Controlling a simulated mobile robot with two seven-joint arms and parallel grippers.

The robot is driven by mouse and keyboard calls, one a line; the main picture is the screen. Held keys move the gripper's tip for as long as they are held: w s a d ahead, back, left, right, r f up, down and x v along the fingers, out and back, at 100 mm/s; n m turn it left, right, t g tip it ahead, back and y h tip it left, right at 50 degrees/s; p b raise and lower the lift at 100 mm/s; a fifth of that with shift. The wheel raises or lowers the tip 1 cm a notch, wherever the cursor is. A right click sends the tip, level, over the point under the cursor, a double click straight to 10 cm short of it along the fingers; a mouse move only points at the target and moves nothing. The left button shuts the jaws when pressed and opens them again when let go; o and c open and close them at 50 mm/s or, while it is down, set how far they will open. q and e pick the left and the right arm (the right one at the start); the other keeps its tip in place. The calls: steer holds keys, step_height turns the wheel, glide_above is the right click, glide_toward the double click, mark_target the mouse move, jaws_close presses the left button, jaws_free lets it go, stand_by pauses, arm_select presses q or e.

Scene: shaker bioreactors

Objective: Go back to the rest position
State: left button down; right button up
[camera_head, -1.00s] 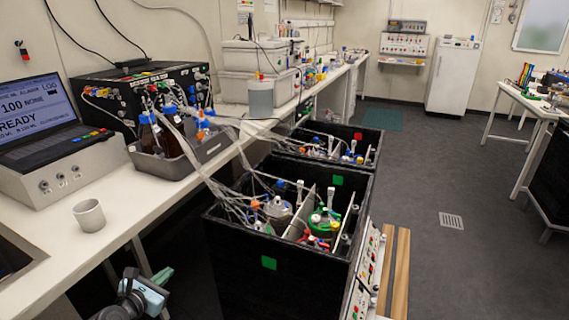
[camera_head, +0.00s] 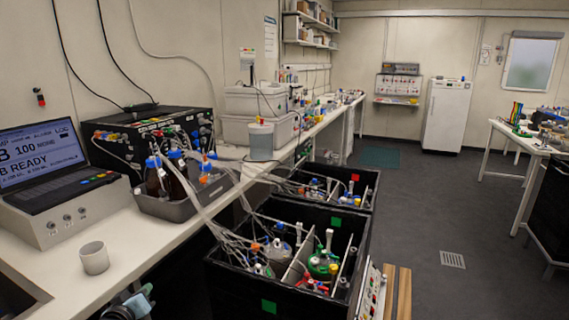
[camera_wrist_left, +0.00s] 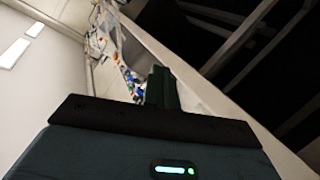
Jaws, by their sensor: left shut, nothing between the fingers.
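My left gripper (camera_head: 146,290) shows only in part at the bottom edge of the head view, in front of the white bench and left of the front black box. In the left wrist view its dark green fingers (camera_wrist_left: 162,88) are closed together with nothing between them. It holds nothing and appears clear of the bench. My right gripper is not in view.
A white bench (camera_head: 125,233) carries a grey cup (camera_head: 95,258), a laptop (camera_head: 45,165) and a tray with brown bottles (camera_head: 160,178). Two black shaker boxes (camera_head: 240,290) with tubed vessels stand beside it. Open grey floor (camera_head: 430,210) lies to the right.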

arm_select(q)
steer(key=s+d+f+m+g, duration=0.1)
steer(key=s+d+f+m, duration=0.35)
steer(key=s+f, duration=0.4)
steer(key=s+d+f+m+g, duration=0.2)
steer(key=s+d+f+m, duration=0.25)
steer(key=s+f, duration=0.4)
steer(key=s+d+f+g+h, duration=0.1)
steer(key=s+d, duration=0.3)
steer(key=s, duration=1)
steer(key=s+d+f+n+g+h, duration=0.1)
steer(key=s+d, duration=0.3)
steer(key=s, duration=1)
steer(key=shift+s+f+g, duration=0.35)
steer(key=shift+f+g, duration=0.25)
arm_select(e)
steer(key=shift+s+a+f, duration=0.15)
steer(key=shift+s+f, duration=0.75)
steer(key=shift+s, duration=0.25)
